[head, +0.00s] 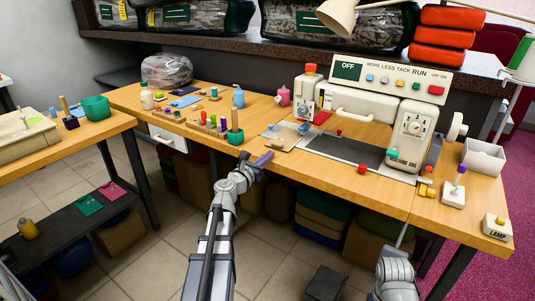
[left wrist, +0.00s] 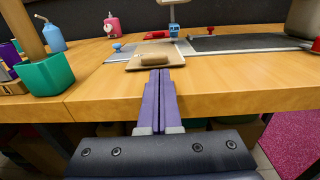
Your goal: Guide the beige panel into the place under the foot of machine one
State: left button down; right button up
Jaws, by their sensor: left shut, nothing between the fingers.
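My left gripper (head: 264,160) has purple fingers, shut and empty. In the left wrist view the fingertips (left wrist: 160,73) are at the panel's near edge, just short of the block; I cannot tell whether they touch. Machine one (head: 408,142), its label partly readable, stands at the right of the dark plate. Its foot is not clear. My right gripper is out of view.
The dark plate (head: 350,150) carries a red knob. A green pot (head: 235,136) and several spools stand left of the gripper. A blue bottle (head: 238,97) and a pink one (head: 283,96) stand behind. A white box (head: 483,158) and a lamp switch (head: 497,227) are right.

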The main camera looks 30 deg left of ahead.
pick_arm(q)
jog(key=s, duration=1)
jog(key=shift+s+a, duration=0.15)
jog(key=shift+a, duration=0.15)
